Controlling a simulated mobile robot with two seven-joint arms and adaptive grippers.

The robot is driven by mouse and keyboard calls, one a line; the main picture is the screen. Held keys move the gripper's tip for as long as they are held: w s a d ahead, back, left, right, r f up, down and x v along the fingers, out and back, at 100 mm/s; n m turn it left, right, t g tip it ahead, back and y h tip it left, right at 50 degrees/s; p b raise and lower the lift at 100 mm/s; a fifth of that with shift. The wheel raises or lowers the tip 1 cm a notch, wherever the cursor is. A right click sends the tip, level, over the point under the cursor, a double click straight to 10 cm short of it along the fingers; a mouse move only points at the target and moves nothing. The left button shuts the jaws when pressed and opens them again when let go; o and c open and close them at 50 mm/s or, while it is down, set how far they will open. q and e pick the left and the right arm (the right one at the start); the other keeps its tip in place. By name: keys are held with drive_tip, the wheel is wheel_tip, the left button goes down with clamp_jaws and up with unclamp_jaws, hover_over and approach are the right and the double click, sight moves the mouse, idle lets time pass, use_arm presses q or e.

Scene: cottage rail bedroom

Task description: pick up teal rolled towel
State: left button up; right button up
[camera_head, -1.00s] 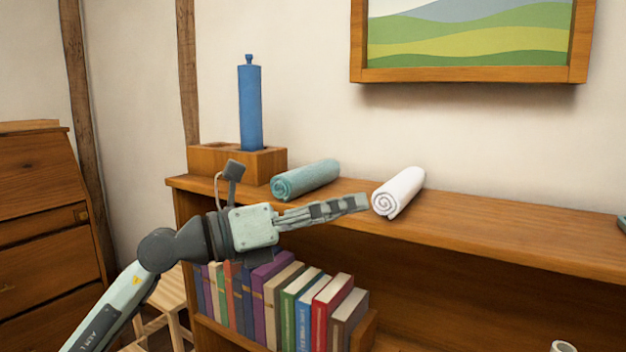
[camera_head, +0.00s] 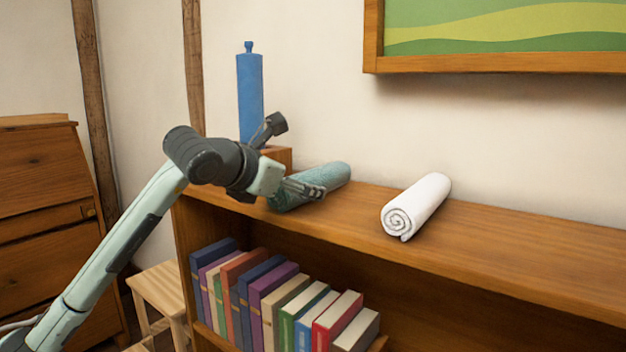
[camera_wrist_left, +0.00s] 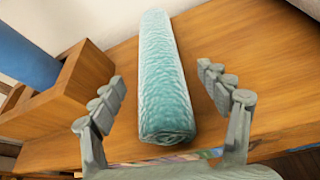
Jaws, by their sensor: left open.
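The teal rolled towel (camera_head: 331,179) lies on the top of the wooden bookshelf, partly hidden by my left gripper in the head view. In the left wrist view the teal rolled towel (camera_wrist_left: 164,82) lies lengthwise between the two fingers. My left gripper (camera_head: 316,192) is at the towel's near end. It also shows in the left wrist view (camera_wrist_left: 163,84), open, with a finger on each side of the towel and a visible gap to each. My right gripper is not in view.
A white rolled towel (camera_head: 416,206) lies to the right on the shelf top (camera_head: 500,236). A blue bottle-like object (camera_head: 250,95) stands in a wooden box (camera_head: 278,156) to the left. Several books (camera_head: 275,300) fill the shelf below. A picture frame (camera_head: 500,62) hangs above.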

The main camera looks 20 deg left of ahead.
use_arm(q)
drive_tip(key=shift+x, duration=1.85)
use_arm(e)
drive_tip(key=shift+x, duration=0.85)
use_arm(q)
drive_tip(key=shift+r, duration=0.15)
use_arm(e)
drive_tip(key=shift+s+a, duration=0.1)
use_arm(q)
drive_tip(key=c, duration=1.2)
drive_tip(key=shift+c, duration=0.5)
drive_tip(key=shift+r, duration=0.15)
